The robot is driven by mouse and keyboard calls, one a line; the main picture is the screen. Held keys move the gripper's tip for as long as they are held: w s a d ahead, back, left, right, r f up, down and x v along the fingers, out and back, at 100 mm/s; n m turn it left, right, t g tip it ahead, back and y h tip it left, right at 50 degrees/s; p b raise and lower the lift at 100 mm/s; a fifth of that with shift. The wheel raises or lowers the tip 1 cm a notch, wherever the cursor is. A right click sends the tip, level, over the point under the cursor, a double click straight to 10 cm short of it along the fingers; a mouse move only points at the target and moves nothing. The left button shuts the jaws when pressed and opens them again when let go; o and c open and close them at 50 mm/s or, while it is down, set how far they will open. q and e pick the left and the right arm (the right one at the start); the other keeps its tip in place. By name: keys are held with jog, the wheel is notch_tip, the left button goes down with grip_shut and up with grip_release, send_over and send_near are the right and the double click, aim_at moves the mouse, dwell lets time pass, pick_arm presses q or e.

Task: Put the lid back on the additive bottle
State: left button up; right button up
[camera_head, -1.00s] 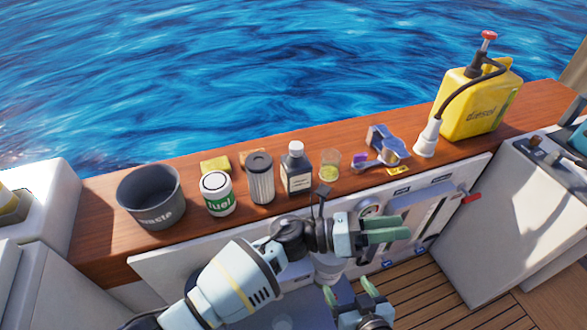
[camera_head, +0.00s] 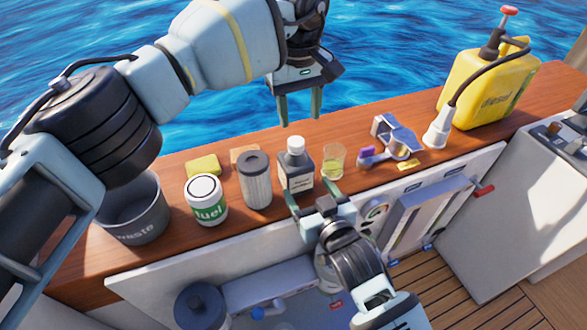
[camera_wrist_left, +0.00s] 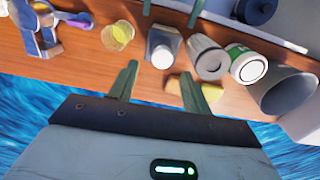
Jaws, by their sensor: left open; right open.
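The additive bottle (camera_head: 296,178) is dark with a pale label and stands upright on the wooden ledge. A white lid (camera_head: 295,145) shows at its top; I cannot tell whether it is screwed tight. The bottle also shows in the left wrist view (camera_wrist_left: 163,46), ahead of my fingers. My left gripper (camera_head: 300,116) is open and empty, fingers pointing down, above and apart from the bottle. Its fingers also show in the wrist view (camera_wrist_left: 158,72). My right gripper (camera_head: 315,197) is open low in front of the bottle, fingers towards its base; contact is unclear.
On the ledge, a grey filter (camera_head: 255,182), a fuel can (camera_head: 205,202) and a waste bin (camera_head: 135,223) stand left of the bottle. A glass with yellow liquid (camera_head: 333,163) is close on its right. A grey-purple tool (camera_head: 395,140) and yellow diesel can (camera_head: 490,90) are farther right.

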aim_at(295, 170)
pick_arm(q)
jog(key=shift+w+a+r, duration=0.25)
jog(key=shift+a+r, duration=0.1)
jog(key=shift+r, duration=0.1)
pick_arm(e)
jog(key=shift+w+a+r, duration=0.1)
jog(key=shift+w, duration=0.05)
pick_arm(q)
jog(key=shift+s, duration=0.1)
pick_arm(e)
jog(key=shift+x, duration=3.9)
jog(key=shift+r, duration=0.1)
pick_arm(q)
jog(key=shift+o, duration=0.2)
pick_arm(e)
jog(key=c, duration=1.2)
pick_arm(q)
jog(key=o, duration=0.5)
pick_arm(e)
grip_shut()
pick_arm(q)
notch_tip(295, 170, up, 8)
jog(key=shift+f, duration=0.25)
